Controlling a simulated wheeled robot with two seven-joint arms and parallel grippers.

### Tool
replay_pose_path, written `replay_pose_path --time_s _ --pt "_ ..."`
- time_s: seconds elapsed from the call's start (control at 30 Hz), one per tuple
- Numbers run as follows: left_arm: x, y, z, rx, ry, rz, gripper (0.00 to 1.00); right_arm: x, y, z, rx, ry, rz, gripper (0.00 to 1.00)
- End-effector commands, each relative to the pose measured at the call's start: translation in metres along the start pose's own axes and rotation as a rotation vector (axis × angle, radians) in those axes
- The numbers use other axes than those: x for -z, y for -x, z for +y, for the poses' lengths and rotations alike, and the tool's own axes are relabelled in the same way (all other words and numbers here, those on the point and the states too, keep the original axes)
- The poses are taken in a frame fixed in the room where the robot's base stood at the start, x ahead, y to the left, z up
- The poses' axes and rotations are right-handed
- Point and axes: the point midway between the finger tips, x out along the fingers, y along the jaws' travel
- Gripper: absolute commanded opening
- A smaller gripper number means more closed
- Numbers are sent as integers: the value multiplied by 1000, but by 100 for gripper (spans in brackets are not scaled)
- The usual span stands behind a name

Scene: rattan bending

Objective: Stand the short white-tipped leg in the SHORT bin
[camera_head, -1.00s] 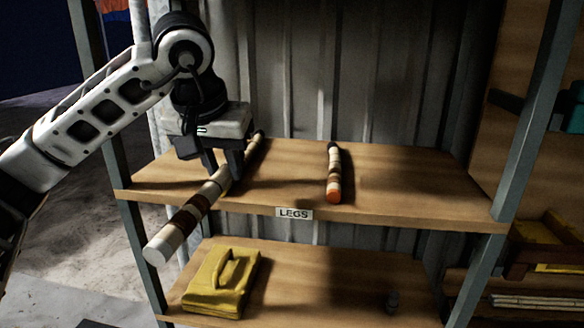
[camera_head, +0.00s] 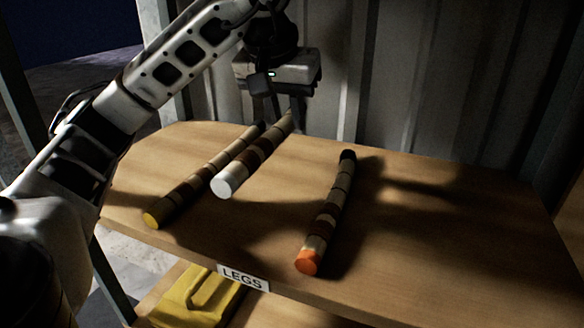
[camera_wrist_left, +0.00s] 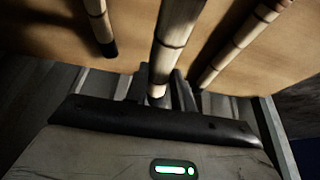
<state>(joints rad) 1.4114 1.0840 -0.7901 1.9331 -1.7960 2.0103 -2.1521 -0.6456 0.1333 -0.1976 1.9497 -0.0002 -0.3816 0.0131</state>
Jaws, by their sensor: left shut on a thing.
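The white-tipped leg (camera_head: 250,163) has brown and cream bands. Its white end points toward me, over the LEGS shelf (camera_head: 420,240). My left gripper (camera_head: 279,112) is at its far end, shut on it; the fingers are partly hidden in the head view. In the left wrist view, the leg (camera_wrist_left: 175,40) runs between the fingers. I cannot tell whether it touches the shelf. A yellow-tipped leg (camera_head: 200,178) lies close to its left. An orange-tipped leg (camera_head: 328,215) lies apart on the right. The SHORT bin is not in view. My right gripper is not in view.
A LEGS label (camera_head: 243,278) is on the shelf's front edge. A yellow object (camera_head: 197,300) sits on the lower shelf. A corrugated wall (camera_head: 420,90) stands close behind. The right part of the shelf is clear.

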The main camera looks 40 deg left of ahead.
Motion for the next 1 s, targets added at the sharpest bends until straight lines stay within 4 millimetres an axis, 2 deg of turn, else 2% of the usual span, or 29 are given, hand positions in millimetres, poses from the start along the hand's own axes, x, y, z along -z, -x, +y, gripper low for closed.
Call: replay_pose_path --time_s 0.03,0.07,0.23,0.5,0.93,0.97,1.0 --pt "-7 -16 1 0 -4 -6 1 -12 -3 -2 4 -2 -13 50" --pt "-9 -20 1 0 -3 -5 1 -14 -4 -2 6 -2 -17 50" --pt "-14 -33 0 2 -1 -2 1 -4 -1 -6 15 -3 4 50" --pt "-28 -66 0 2 -1 -2 1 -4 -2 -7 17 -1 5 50" --pt "-31 -75 0 0 -1 0 1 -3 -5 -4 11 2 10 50" --pt "-31 -75 0 0 -1 0 28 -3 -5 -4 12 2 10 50" --pt "-30 -74 0 0 -1 0 39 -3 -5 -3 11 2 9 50"
